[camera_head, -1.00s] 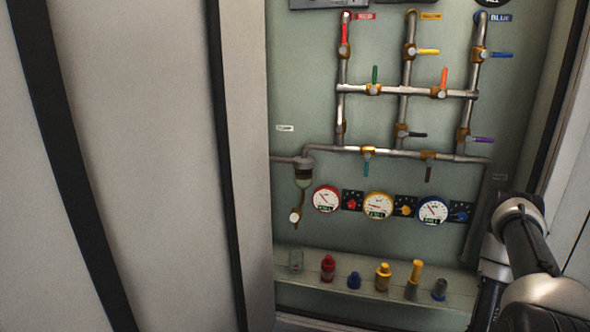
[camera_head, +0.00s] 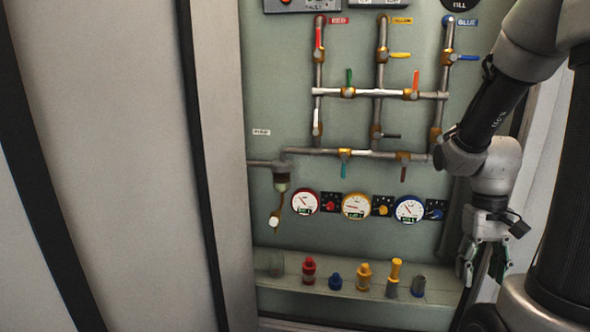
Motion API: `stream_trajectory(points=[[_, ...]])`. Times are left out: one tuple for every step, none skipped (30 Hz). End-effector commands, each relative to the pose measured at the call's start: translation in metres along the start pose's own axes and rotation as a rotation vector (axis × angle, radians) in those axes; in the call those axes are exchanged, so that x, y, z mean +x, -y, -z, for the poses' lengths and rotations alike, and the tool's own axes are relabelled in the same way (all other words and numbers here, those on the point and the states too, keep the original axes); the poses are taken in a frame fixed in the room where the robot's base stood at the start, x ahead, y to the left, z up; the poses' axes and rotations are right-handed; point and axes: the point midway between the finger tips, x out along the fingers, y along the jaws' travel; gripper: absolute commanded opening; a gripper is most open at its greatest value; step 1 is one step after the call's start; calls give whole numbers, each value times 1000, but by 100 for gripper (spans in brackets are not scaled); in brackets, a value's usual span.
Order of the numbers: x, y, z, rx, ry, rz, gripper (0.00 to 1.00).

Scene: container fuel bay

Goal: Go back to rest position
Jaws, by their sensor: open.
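My gripper (camera_head: 482,284) hangs at the right of the view with its fingers pointing down. It is open, and nothing shows between its fingers. It is to the right of the shelf items, near the shelf's right end. My arm rises above it and bends towards the right edge, covering part of the panel's right side.
The panel (camera_head: 285,100) carries pipes with coloured valve handles and three round gauges, including a white one (camera_head: 356,206). Pale walls stand left and right.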

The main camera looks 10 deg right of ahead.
Motion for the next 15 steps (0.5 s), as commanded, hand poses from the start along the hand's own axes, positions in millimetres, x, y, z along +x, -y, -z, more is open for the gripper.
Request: stream_trajectory(points=[[-19,8,-12,-8,-36,3,54],[-28,12,-19,-11,-52,8,54],[-39,18,-29,-19,-80,14,54],[-47,21,-35,-26,-106,18,54],[-55,25,-41,-34,-133,22,54],[-65,30,-47,-45,-178,28,54],[-73,34,-51,-55,-217,32,54],[-80,37,-54,-66,-258,36,54],[-90,41,-57,-80,-311,40,54],[-97,43,-60,-91,-348,43,54],[-104,45,-63,-102,-384,45,54],[-112,48,-67,-117,-428,47,54],[-118,50,-69,-127,-458,48,54],[-123,51,-71,-136,-485,51,54],[-129,53,-74,-147,-518,53,54]])
